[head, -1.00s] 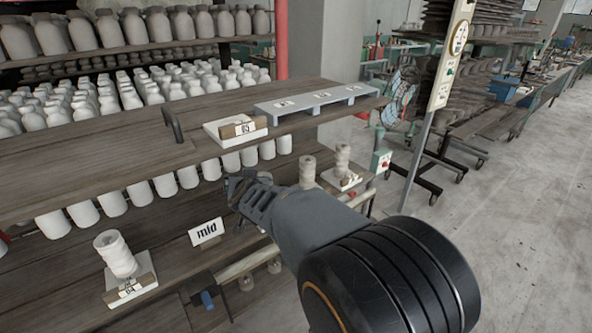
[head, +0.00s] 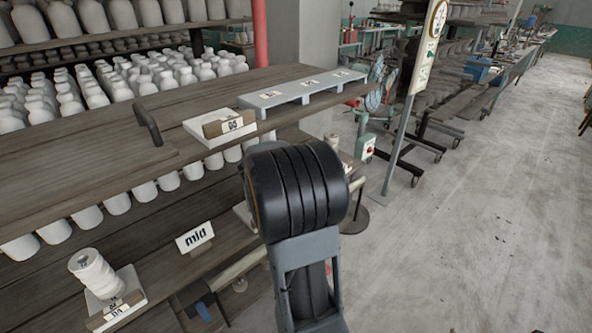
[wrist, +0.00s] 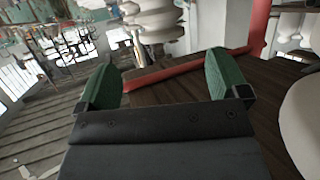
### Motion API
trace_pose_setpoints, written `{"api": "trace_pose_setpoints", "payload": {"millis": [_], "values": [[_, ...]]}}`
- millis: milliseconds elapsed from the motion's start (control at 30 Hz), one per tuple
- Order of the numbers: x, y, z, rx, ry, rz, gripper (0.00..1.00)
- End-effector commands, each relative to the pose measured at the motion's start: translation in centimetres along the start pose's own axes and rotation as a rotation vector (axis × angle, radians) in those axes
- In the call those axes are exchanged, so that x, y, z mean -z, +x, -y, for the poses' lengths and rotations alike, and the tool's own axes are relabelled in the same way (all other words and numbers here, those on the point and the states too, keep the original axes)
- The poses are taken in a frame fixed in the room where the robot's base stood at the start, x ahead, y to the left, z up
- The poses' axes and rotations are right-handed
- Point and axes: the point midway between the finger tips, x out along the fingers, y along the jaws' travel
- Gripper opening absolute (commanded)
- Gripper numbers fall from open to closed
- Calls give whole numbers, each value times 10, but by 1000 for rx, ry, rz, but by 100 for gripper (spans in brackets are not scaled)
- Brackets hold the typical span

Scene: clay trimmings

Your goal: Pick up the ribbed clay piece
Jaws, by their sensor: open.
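A pale ribbed clay piece (head: 93,275) stands on a labelled block at the left of the mid shelf (head: 160,270). In the wrist view, a stacked, ribbed pale clay piece (wrist: 155,18) shows at the top, beyond the fingers; I cannot tell whether it is the same one. My gripper (wrist: 163,78) is open, its two green fingers apart with nothing between them. In the head view my arm hides the gripper and most of the shelf's right end.
A "mid" sign (head: 194,237) stands on the shelf. Above are a dark handle (head: 148,125), a labelled block (head: 228,124) and a long grey rack (head: 300,90). Pale bottles (head: 160,75) fill the back. A red bar (wrist: 185,70) crosses beyond the fingers. Open floor (head: 480,230) lies at right.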

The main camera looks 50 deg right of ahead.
Motion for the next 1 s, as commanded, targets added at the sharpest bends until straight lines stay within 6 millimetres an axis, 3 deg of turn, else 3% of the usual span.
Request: {"api": "trace_pose_setpoints", "payload": {"millis": [267,600,1000], "values": [[0,17,0,0,0,0,93],[1,59,2,0,0,2,93],[2,66,2,1,0,0,90]]}}
